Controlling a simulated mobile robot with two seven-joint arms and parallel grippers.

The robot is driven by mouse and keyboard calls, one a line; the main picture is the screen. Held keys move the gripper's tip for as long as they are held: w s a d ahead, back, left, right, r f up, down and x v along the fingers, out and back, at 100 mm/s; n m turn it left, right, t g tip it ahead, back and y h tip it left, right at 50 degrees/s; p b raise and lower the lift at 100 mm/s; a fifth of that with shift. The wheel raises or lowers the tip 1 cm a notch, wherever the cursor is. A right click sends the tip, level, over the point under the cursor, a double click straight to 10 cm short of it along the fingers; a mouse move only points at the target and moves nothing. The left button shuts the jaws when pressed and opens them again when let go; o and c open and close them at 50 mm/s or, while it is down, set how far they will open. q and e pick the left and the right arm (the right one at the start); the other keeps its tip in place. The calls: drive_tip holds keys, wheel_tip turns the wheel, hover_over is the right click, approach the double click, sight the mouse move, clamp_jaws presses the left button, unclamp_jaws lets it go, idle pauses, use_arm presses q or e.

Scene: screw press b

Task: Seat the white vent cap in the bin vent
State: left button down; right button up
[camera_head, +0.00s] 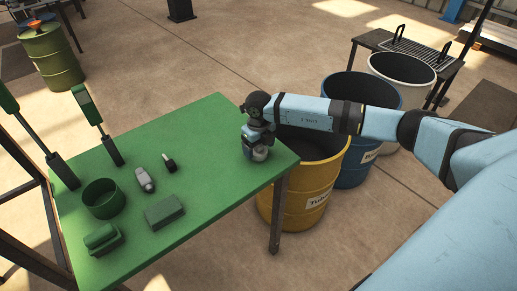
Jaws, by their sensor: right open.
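My right gripper (257,148) points down over the right corner of the green table (215,125). It is open. A small pale, rounded piece (260,154) shows at its lower end, close to the tabletop. I cannot tell whether this is the white vent cap or part of the gripper, or whether it touches the table. The bins stand right of the table: a yellow one (298,213), a blue one (358,171) and a white one (402,66). No vent can be made out on them; my right arm hides part of their rims. My left gripper is not in view.
On the table are a green ring-shaped cup (103,198), a grey-white bottle-like item (145,180), a small black item (169,162) and green blocks (165,211). Green-topped uprights (97,125) stand at the left. The table's middle is clear.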

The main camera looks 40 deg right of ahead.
drive_tip(key=shift+f, duration=0.55)
drive_tip(key=c, duration=0.7)
drive_tip(key=shift+c, duration=0.2)
drive_tip(key=shift+r, duration=0.2)
wheel_tip(320, 180, up, 20)
drive_tip(key=shift+f, duration=0.15)
